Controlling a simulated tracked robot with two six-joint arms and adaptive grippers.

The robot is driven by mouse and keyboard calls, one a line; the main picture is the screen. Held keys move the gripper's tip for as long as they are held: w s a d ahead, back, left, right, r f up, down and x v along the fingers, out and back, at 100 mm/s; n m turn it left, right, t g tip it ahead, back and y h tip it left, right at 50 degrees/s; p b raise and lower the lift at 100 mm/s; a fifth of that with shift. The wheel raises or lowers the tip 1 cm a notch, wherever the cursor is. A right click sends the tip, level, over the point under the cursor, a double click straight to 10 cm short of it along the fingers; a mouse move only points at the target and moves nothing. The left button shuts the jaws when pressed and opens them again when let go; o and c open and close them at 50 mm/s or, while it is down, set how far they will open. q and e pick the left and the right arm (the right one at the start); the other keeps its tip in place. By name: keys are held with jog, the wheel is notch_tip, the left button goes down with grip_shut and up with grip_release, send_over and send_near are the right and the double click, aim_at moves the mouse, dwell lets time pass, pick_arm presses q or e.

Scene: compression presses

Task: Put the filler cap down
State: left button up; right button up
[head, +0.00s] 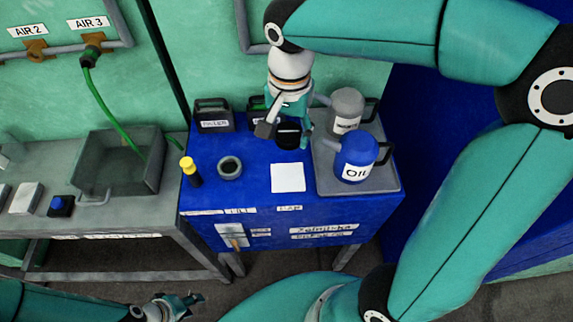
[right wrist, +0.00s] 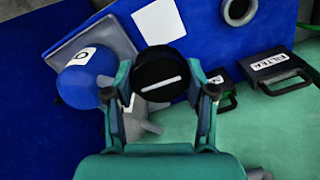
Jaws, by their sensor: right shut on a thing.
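The filler cap is black and round with a pale bar on top; it shows in the right wrist view (right wrist: 159,73) and in the head view (head: 288,137). My right gripper (head: 286,128) is shut on it, with one finger on each side, above the blue cabinet top. In the right wrist view the fingers of my right gripper (right wrist: 163,88) flank the cap. A white square pad (head: 288,177) lies on the cabinet in front of the cap. An open filler neck (head: 230,168) stands left of the pad. My left gripper (head: 180,304) is low at the bottom left, empty, its fingers apart.
A blue oil can (head: 355,157) and a grey can (head: 346,108) stand on a grey tray (head: 388,184) at the right. A black filter case (head: 213,116) stands at the back. A yellow-topped black item (head: 190,172) stands at the left edge.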

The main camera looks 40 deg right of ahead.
send_over(288, 178)
notch_tip(288, 178, down, 9)
jog(key=shift+f, duration=2.3)
jog(key=shift+f, duration=0.2)
jog(key=o, duration=1.3)
jog(key=shift+r, duration=0.1)
jog(key=shift+r, duration=0.1)
notch_tip(288, 178, up, 12)
jog(key=shift+r, duration=0.1)
